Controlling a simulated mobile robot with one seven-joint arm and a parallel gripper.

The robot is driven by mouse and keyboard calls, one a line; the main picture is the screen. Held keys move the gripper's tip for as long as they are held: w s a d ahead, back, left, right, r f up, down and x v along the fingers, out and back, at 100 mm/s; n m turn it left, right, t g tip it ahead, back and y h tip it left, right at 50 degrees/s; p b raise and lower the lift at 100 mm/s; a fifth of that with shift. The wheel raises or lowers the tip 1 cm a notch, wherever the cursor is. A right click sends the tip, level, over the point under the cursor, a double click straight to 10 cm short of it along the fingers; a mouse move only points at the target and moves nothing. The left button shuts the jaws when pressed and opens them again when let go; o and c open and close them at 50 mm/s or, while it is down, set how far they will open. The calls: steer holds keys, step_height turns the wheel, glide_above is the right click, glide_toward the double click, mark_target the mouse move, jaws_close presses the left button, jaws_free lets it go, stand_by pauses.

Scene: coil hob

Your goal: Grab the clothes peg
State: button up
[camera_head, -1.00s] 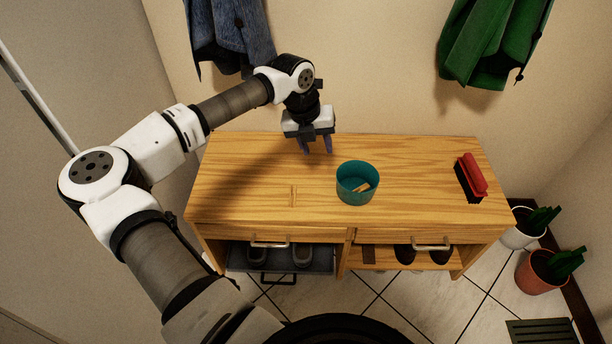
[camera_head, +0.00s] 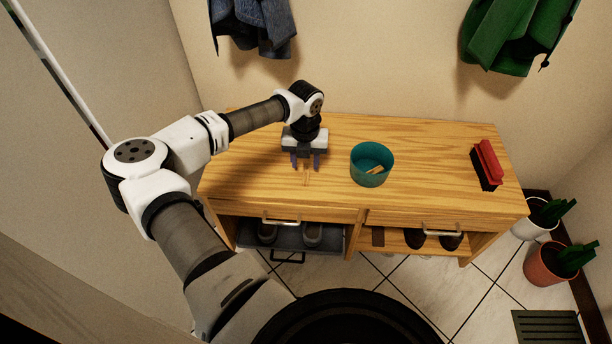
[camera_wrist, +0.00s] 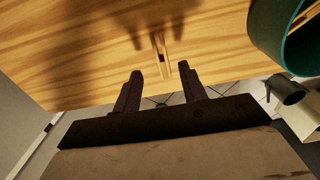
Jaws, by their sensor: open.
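A small wooden clothes peg (camera_head: 307,178) lies on the bench top, close in colour to the wood. In the wrist view the peg (camera_wrist: 160,50) lies beyond the fingertips, roughly in line with the gap between them. My gripper (camera_head: 306,164) is open and empty, pointing down over the bench just behind the peg in the head view. In the wrist view my gripper (camera_wrist: 160,72) shows two dark fingers apart. A teal bowl (camera_head: 358,172) stands right of the peg. It holds a small wooden piece (camera_head: 375,170), perhaps another peg.
The wooden bench (camera_head: 430,160) has free room between the bowl and a red brush (camera_head: 488,162) at its right end. Shoes sit in the compartments below. A denim garment (camera_head: 255,28) and a green coat (camera_head: 515,35) hang on the wall behind. Potted plants (camera_head: 550,262) stand at right.

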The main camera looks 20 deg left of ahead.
mark_target(306, 175)
steer(key=f, duration=0.4)
steer(key=shift+s+d, duration=0.1)
steer(key=shift+d, duration=0.1)
steer(key=shift+c, duration=0.3)
jaws_close()
